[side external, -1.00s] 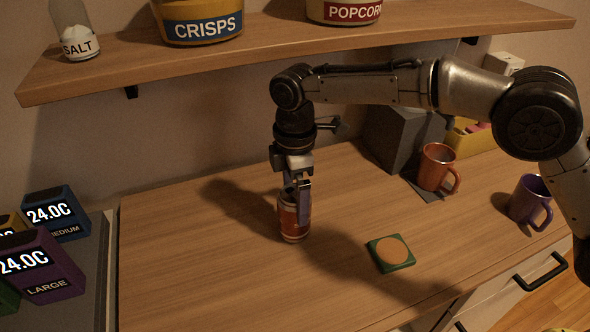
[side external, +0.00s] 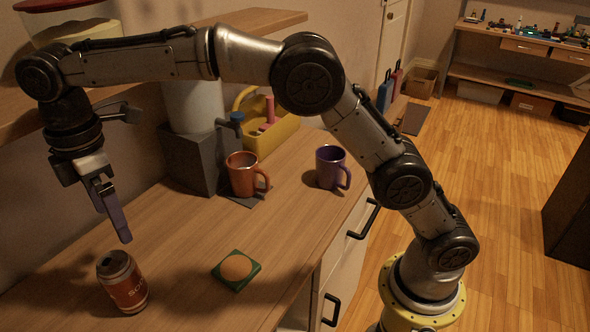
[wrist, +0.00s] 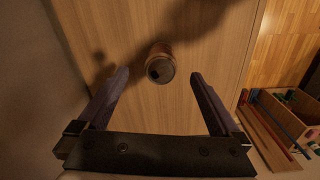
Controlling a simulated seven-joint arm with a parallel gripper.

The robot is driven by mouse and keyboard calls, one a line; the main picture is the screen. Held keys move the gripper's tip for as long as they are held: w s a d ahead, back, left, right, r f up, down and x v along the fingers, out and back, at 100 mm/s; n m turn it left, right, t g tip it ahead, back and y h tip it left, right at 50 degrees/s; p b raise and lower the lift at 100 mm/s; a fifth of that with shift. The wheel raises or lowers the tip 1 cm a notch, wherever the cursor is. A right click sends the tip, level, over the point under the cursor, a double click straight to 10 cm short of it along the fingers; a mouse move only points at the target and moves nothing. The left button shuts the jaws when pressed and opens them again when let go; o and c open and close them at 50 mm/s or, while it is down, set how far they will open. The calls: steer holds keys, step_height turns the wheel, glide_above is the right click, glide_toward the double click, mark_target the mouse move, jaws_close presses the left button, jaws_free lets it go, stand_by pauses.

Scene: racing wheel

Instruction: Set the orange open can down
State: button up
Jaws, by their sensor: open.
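The orange can (side external: 123,283) stands upright on the wooden counter at the lower left of the side view. Its dark top faces up, and it also shows in the wrist view (wrist: 160,64), beyond the fingertips. My gripper (side external: 116,220) is above and slightly behind the can, clear of it. In the wrist view my gripper (wrist: 158,75) has its two purple fingers spread wide with nothing between them. The can touches neither finger.
A green coaster with an orange-brown centre (side external: 236,269) lies right of the can. An orange mug (side external: 243,174) and a purple mug (side external: 330,167) stand farther back. A grey dispenser (side external: 192,160) and yellow caddy (side external: 268,127) stand behind. A shelf (side external: 250,22) runs overhead.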

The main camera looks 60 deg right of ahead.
steer(key=s+d+r+m+t, duration=0.1)
steer(key=s+d+r+m, duration=0.25)
steer(key=d, duration=0.35)
steer(key=s+d+r+m+t, duration=0.1)
steer(key=s+d+r+m, duration=0.1)
steer(key=s+d, duration=0.35)
steer(key=s+d+r+m+t, duration=0.1)
steer(key=s+d+r+m, duration=0.2)
steer(key=d, duration=0.4)
steer(key=s+d+f+m+t, duration=0.1)
steer(key=s+d+f+m, duration=0.2)
steer(key=s, duration=0.5)
steer(key=s+d+f+m+t, duration=0.1)
steer(key=s+d+f+m, duration=0.3)
steer(key=s, duration=0.5)
steer(key=shift+d+f, duration=0.95)
steer(key=shift+d, duration=0.3)
